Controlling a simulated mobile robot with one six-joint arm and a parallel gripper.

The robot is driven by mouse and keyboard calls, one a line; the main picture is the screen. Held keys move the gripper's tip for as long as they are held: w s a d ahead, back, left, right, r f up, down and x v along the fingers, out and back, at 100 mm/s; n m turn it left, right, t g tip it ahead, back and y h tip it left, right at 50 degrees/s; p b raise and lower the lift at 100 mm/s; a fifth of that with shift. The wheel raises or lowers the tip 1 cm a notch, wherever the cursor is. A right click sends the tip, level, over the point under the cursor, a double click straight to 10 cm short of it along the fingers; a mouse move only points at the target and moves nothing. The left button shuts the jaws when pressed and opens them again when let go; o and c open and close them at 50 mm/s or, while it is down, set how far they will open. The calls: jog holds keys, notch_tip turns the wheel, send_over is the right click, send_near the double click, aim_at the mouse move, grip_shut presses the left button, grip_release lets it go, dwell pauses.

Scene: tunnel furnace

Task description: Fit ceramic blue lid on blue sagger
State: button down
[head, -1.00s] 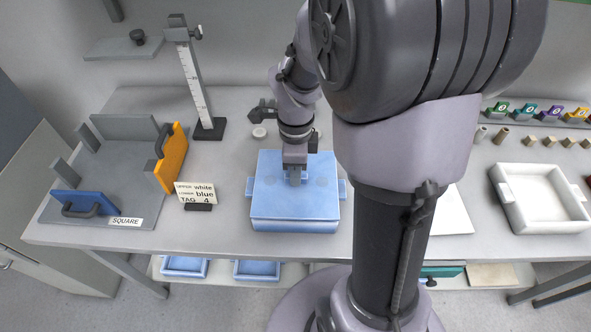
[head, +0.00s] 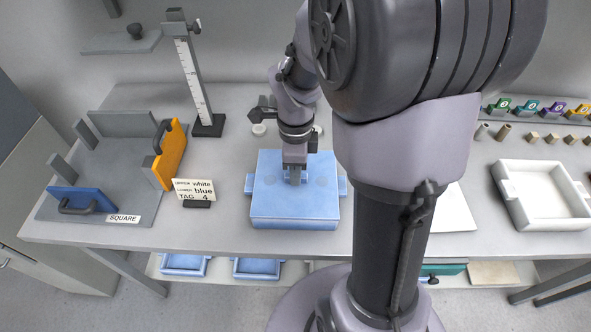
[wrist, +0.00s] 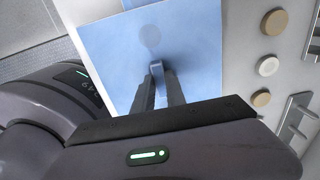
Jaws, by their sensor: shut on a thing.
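The blue ceramic lid (head: 270,203) lies flat over the blue sagger (head: 343,187) in the middle of the table in the head view, its edges looking roughly in line with the sagger's. The sagger's side lugs stick out left and right below it. My gripper (head: 295,181) points down over the lid's middle. In the wrist view my gripper (wrist: 157,80) is shut on the lid's raised blue handle (wrist: 157,66), and the lid (wrist: 115,60) fills much of the picture. Whether the lid is fully seated cannot be told, since the seam is not clear.
A white tray-like sagger (head: 508,205) stands at the right. A label card (head: 194,187) reading upper white, lower blue, tag 4 stands left of the blue sagger. A grey fixture with an orange plate (head: 170,155) and a blue plate (head: 80,200) is further left. A height gauge (head: 193,75) stands behind.

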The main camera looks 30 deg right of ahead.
jog(key=c, duration=1.3)
grip_release()
notch_tip(320, 180, up, 17)
jog(key=p, duration=0.7)
jog(key=shift+r, duration=0.2)
